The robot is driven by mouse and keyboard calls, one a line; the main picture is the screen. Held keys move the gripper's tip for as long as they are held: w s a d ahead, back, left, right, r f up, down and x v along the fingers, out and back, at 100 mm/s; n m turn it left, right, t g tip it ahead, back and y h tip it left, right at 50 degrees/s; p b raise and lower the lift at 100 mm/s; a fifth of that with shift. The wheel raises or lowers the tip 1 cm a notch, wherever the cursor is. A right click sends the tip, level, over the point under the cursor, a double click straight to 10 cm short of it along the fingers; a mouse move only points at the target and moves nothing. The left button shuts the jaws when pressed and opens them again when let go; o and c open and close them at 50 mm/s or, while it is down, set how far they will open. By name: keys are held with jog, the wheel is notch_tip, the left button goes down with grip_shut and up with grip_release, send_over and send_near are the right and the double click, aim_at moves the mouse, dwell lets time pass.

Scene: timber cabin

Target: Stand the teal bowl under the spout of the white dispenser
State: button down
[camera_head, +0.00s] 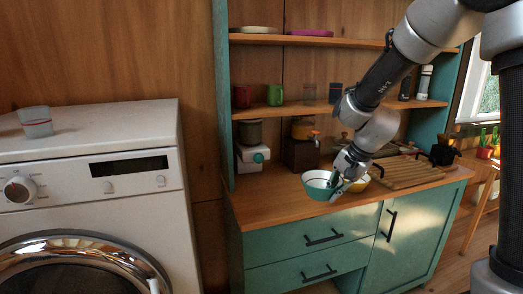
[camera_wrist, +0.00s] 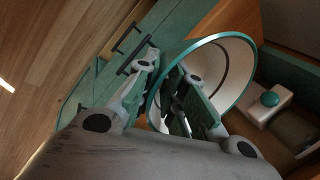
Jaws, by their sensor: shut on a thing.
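The teal bowl (camera_head: 318,189), pale inside, is near the counter's front edge in the head view. My gripper (camera_head: 341,183) is shut on its right side. In the wrist view, the teal bowl (camera_wrist: 238,82) has its wall between the fingers of my gripper (camera_wrist: 163,82), one finger inside and one outside. Whether its base touches the counter is unclear. The white dispenser (camera_head: 244,158), with a teal round knob and a dark top, stands behind and left of the bowl. It also shows in the wrist view (camera_wrist: 262,110). Its spout is too small to make out.
A dark brown dispenser (camera_head: 297,156) with an orange container stands right of the white one. A yellow bowl (camera_head: 361,184) is partly hidden behind my gripper. A slatted wooden rack (camera_head: 408,172) lies to the right. The counter (camera_head: 268,192) in front of the white dispenser is clear.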

jog(key=n, duration=0.1)
jog(key=n+g, duration=0.1)
jog(key=n, duration=0.1)
jog(key=shift+a+y, duration=0.4)
jog(key=shift+a+f+n+g, duration=0.15)
jog(key=shift+n+g, duration=0.15)
jog(key=shift+n, duration=0.5)
jog(key=f+n, duration=0.1)
jog(key=w+f+n+g, duration=0.1)
jog(key=n, duration=0.1)
jog(key=shift+f, duration=0.25)
jog(key=d+f+n, duration=0.1)
jog(key=d+f, duration=0.8)
jog(key=f, duration=0.4)
jog(key=shift+w+g, duration=0.25)
jog(key=shift+g, duration=0.05)
